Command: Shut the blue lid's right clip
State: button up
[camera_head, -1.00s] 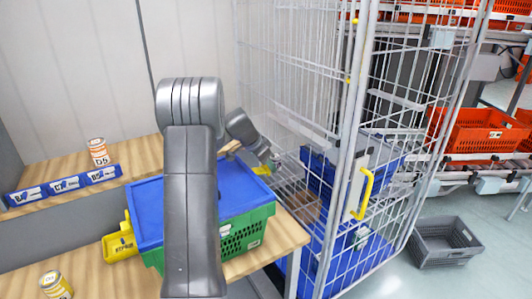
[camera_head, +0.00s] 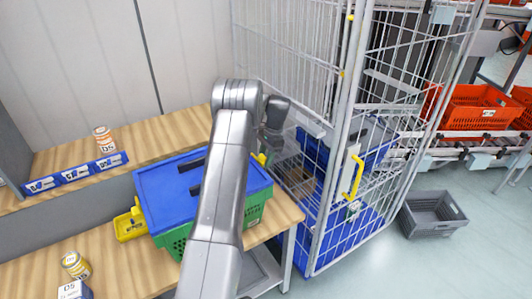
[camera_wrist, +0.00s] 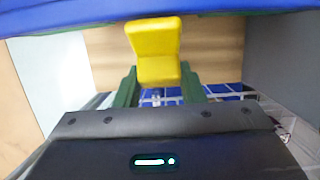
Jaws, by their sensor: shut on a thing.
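The blue lid (camera_head: 160,187) lies on a green crate (camera_head: 252,217) on the wooden bench. The right clip, yellow, shows as a sliver at the lid's right edge in the head view (camera_head: 262,158). In the wrist view the yellow clip (camera_wrist: 155,50) extends from the blue lid's edge (camera_wrist: 60,22) towards my gripper (camera_wrist: 159,82). The gripper's green fingers are shut on the clip, one on each side. My arm hides part of the lid and crate in the head view. The left clip (camera_head: 130,224), yellow, sticks out from the crate's left side.
A wire cage trolley (camera_head: 345,130) stands close to the right of the bench. Cans (camera_head: 103,139) (camera_head: 76,265) and blue labels (camera_head: 75,175) are on the left. A grey crate (camera_head: 432,214) is on the floor at the right.

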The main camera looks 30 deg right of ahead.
jog(key=shift+a+f+y, duration=0.1)
jog(key=shift+f+y, duration=0.1)
jog(key=shift+y, duration=0.2)
jog(key=o, duration=1)
notch_tip(320, 180, up, 10)
jog(key=shift+b, duration=1.15)
